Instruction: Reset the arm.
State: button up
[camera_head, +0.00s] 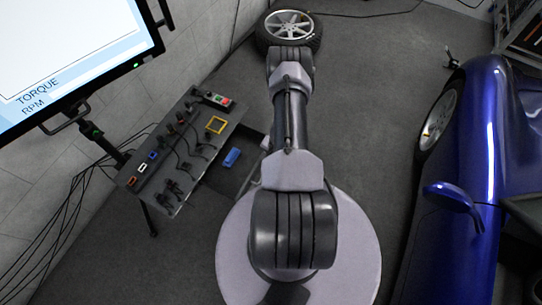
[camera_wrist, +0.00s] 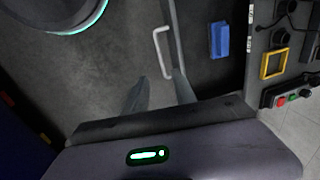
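My gripper (camera_wrist: 160,88) shows in the wrist view with two dark fingers pointing up the picture. The fingers stand apart with nothing between them, so it is open and empty. A pale U-shaped handle (camera_wrist: 157,48) is seen beyond the fingertips, apart from them as far as I can tell. In the head view my arm stretches from my round base up the picture, and its own links hide the gripper.
A bench panel (camera_head: 165,200) with cables, a yellow frame (camera_head: 216,125) and a red-green button box (camera_head: 218,99) stands left. A wheel (camera_head: 289,30) is at top, a blue car (camera_head: 470,160) right, a screen (camera_head: 75,50) upper left.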

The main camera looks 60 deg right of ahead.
dwell(0.3)
jog(key=w+a+r+n+t+b, duration=0.2)
jog(key=w+r, duration=0.8)
jog(key=r, duration=0.3)
jog(key=w+a+r+n+t+b, duration=0.1)
jog(key=w+a+r+n+t, duration=0.15)
jog(key=w+r, duration=0.9)
jog(key=w+a+r+n+y+b, duration=0.2)
jog(key=a+r+n, duration=0.1)
jog(key=a+r, duration=0.95)
jog(key=s+a+r+n+b, duration=0.25)
jog(key=s+a+r, duration=0.35)
jog(key=a+r, duration=0.6)
jog(key=s+a+r+n, duration=0.1)
jog(key=s+a, duration=0.3)
jog(key=s, duration=0.5)
jog(key=s+a+r+n+b, duration=0.1)
jog(key=s+a, duration=0.3)
jog(key=s, duration=0.6)
jog(key=shift+n+g+b, duration=0.3)
jog(key=shift+n+g, duration=0.1)
jog(key=shift+g, duration=0.05)
